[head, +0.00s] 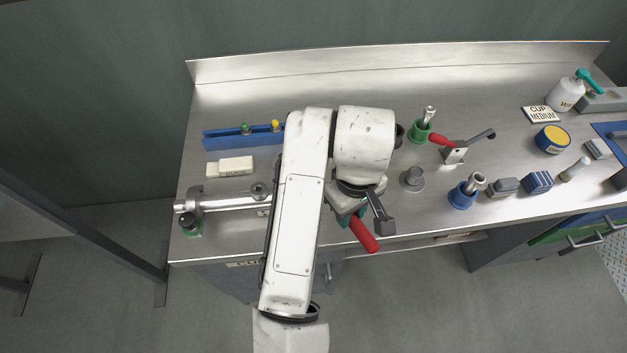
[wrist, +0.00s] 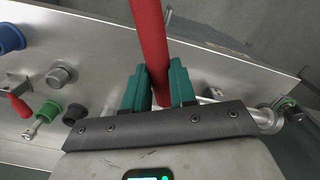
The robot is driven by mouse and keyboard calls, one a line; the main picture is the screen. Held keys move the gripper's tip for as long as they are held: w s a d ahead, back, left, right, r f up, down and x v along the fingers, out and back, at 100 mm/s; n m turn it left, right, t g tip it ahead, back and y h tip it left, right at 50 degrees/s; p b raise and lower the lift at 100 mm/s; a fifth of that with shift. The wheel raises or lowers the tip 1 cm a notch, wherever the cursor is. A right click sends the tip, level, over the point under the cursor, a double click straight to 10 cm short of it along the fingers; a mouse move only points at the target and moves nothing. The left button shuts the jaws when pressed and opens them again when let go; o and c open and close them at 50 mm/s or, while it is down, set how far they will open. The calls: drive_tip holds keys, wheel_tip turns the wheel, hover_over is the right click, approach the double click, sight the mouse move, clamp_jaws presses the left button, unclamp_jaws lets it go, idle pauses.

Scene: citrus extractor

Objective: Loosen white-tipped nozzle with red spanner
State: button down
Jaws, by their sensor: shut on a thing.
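My gripper (head: 350,214) has teal fingers and is shut on a red handle (head: 363,235), taken to be the red spanner's. In the wrist view the handle (wrist: 152,45) stands between the two teal fingers (wrist: 158,88) and runs out of the top of the picture. The spanner's head is not visible. I cannot pick out a white-tipped nozzle.
A metal pipe fitting (head: 225,204) lies along the bench's left front, beside a white block (head: 230,167). Right of my gripper stand a grey knob (head: 412,179), a red-handled clamp (head: 453,153), a green holder (head: 419,132) and a blue holder (head: 462,196). The back middle is clear.

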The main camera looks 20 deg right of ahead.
drive_tip(key=shift+r, duration=3.15)
